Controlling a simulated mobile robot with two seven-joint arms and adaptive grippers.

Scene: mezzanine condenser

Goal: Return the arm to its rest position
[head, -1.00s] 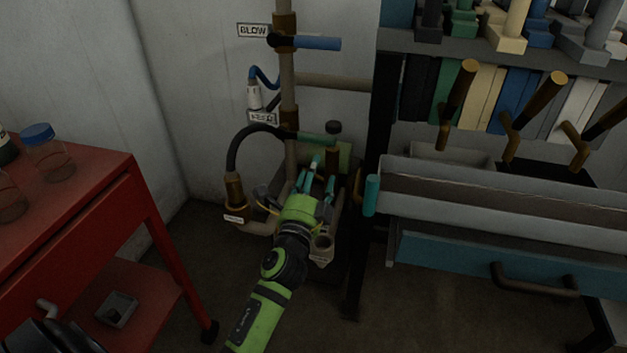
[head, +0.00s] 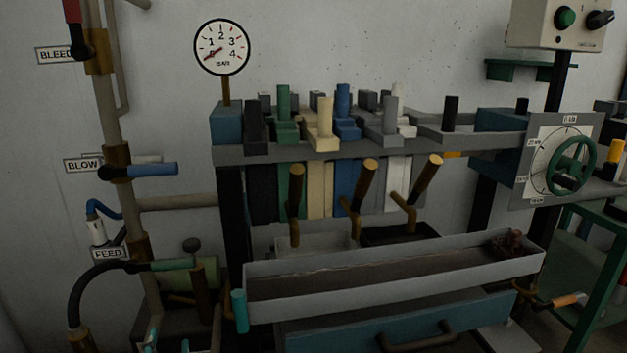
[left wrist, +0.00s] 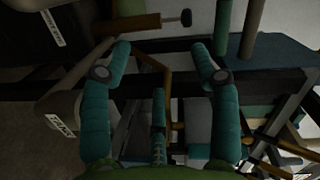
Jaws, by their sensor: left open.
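My left gripper shows in the left wrist view (left wrist: 160,58), its teal fingers spread open with nothing held between them. A bent brown rod (left wrist: 151,62) crosses behind the gap between the fingers; I cannot tell how far off it is. In the head view only bits of the teal fingers (head: 153,331) show at the bottom left edge, low by the pipework. The rest of the left arm is out of the head view. My right gripper is in neither view.
The feed hose (head: 78,286) and the blue blow handle (head: 153,170) are at the left. A long grey trough (head: 400,292) with a teal end knob (head: 240,311) stands right of the gripper. A dial with a green wheel (head: 571,166) is at the right.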

